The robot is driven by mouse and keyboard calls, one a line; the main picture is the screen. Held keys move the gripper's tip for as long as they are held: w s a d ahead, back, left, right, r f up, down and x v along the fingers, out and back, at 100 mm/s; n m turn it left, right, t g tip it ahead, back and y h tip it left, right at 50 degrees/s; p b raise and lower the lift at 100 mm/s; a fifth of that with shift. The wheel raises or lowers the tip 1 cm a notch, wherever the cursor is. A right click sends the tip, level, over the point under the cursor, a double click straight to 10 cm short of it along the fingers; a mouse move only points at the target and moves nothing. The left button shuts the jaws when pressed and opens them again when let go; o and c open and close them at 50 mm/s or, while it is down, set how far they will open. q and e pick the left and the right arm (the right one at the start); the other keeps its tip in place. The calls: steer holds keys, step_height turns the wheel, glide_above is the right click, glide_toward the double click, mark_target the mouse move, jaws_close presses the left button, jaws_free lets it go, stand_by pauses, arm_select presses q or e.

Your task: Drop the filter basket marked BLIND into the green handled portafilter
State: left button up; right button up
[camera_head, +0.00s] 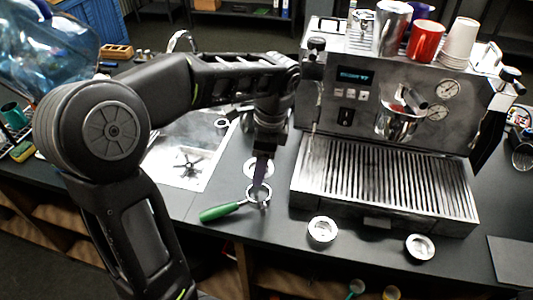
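The green handled portafilter (222,212) lies on the dark counter left of the espresso machine, its handle pointing left and its round metal head to the right. My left gripper (262,192) points down right at that head, with its fingers over the ring. I cannot tell whether the fingers are open or shut, or whether they hold anything. One metal filter basket (322,230) sits on the counter in front of the machine. Another basket (420,247) sits farther right. No BLIND mark is readable on either. My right gripper is not in view.
The espresso machine (380,95) with its drip tray (385,185) stands at the right, with cups on top. Another round metal rim (249,168) shows partly behind my gripper. A sink (185,160) is at the left. A dark mat (512,260) lies at the right edge.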

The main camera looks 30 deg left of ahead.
arm_select(q)
steer(key=shift+s, duration=0.15)
steer(key=shift+f, duration=1.05)
step_height(320, 180, down, 3)
steer(key=shift+r+b, duration=0.1)
steer(key=shift+b, duration=1)
steer(key=shift+p, duration=0.3)
steer(key=shift+f+b, duration=1.15)
steer(key=shift+f, duration=0.55)
stand_by(1.9)
steer(key=o, duration=1.4)
